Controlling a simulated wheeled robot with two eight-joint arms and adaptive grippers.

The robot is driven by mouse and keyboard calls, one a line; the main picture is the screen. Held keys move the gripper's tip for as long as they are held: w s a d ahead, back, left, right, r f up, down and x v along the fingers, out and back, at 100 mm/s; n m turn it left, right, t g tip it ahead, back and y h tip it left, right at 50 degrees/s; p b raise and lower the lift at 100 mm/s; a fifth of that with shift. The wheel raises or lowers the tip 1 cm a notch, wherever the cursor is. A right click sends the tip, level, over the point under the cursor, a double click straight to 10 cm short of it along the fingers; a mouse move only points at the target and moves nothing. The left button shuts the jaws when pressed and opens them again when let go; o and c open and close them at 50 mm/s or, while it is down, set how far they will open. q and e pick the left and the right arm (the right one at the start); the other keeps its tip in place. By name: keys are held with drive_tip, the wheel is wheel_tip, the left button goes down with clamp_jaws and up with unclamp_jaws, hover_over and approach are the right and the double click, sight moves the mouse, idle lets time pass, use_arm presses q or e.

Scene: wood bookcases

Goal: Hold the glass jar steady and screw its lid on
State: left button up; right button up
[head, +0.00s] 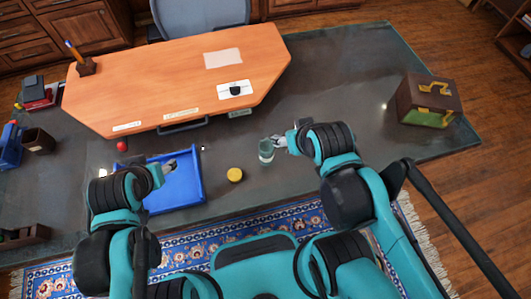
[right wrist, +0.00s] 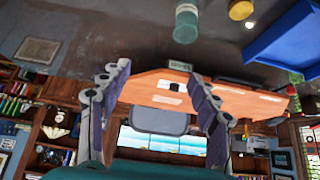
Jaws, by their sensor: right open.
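The glass jar (head: 266,152) stands upright on the dark desk, right of the lid. It also shows at the top of the right wrist view (right wrist: 186,25). The yellow lid (head: 235,175) lies on the desk just left of the jar and also appears in the right wrist view (right wrist: 240,9). My right gripper (head: 280,140) is close to the jar's upper right side. In the right wrist view its fingers (right wrist: 158,78) are spread with nothing held. My left gripper (head: 170,166) is over the blue tray; its small fingers do not show clearly whether they are apart.
The blue tray (head: 185,191) lies on the desk left of the lid. A small red ball (head: 122,146) is behind it. A raised wooden desktop (head: 175,80) stands at the back. A dark box with a gold handle (head: 420,98) sits far right. Desk between jar and box is clear.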

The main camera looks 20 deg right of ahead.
drive_tip(key=shift+o, duration=0.2)
drive_tip(key=shift+o, duration=0.7)
drive_tip(key=n+g+b, duration=0.3)
drive_tip(key=n+g, duration=0.4)
drive_tip(key=n, duration=0.5)
approach(234, 175)
drive_tip(key=shift+w+d, duration=0.25)
drive_tip(key=shift+s+a+f+n, duration=0.1)
drive_tip(key=shift+a+f+n, duration=0.25)
drive_tip(key=shift+f, duration=0.1)
drive_tip(key=shift+f+b, duration=0.45)
drive_tip(key=shift+f, duration=0.85)
